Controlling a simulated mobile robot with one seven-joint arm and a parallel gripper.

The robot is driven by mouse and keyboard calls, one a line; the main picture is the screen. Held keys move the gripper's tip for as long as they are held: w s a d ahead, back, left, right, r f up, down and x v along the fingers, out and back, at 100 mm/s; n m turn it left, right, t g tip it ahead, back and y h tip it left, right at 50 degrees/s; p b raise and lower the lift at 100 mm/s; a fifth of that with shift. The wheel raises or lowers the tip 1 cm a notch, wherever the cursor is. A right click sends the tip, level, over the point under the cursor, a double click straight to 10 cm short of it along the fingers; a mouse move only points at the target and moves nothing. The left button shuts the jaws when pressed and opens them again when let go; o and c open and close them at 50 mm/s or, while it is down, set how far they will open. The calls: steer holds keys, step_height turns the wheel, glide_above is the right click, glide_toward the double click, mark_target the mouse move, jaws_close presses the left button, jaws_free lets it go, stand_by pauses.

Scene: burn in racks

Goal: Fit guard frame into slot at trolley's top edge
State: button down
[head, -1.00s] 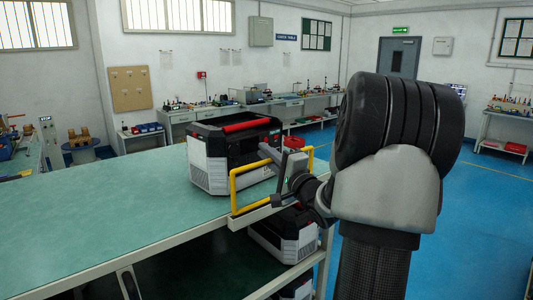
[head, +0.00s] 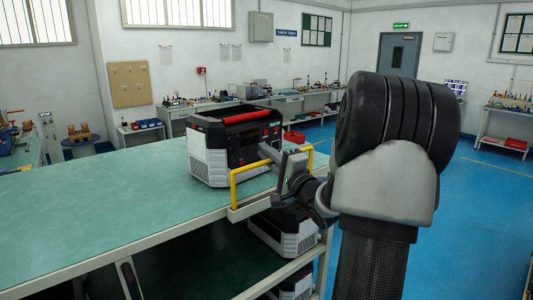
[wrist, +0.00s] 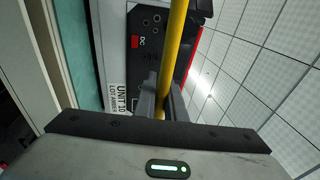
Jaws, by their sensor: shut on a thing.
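The guard frame (head: 233,190) is a yellow tube frame, upright at the trolley's right-hand edge in the head view. My gripper (head: 281,161) is shut on its top bar. In the wrist view the yellow bar (wrist: 177,50) runs between the grey fingers (wrist: 163,103). The trolley (head: 120,195) has a green top with a pale rim. A pale strip (head: 252,210) lies along the edge at the foot of the frame's left post. I cannot tell whether the posts are inside a slot; the right post's foot is hidden by my arm.
A black and white unit with a red handle (head: 238,118) stands on the trolley top just behind the frame. More units (head: 291,238) sit on the lower shelf. The top's left part is clear. Workbenches (head: 215,112) line the back wall.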

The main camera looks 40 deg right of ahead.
steer(key=shift+f, duration=0.25)
steer(key=c, duration=1.7)
jaws_free()
steer(key=shift+c, duration=0.2)
steer(key=shift+s, duration=0.1)
steer(key=s+f+b, duration=0.1)
steer(key=s+f, duration=0.2)
steer(key=s, duration=1.4)
steer(key=shift+a+f, duration=0.15)
steer(key=shift+a, duration=0.15)
steer(key=shift+w, duration=0.1)
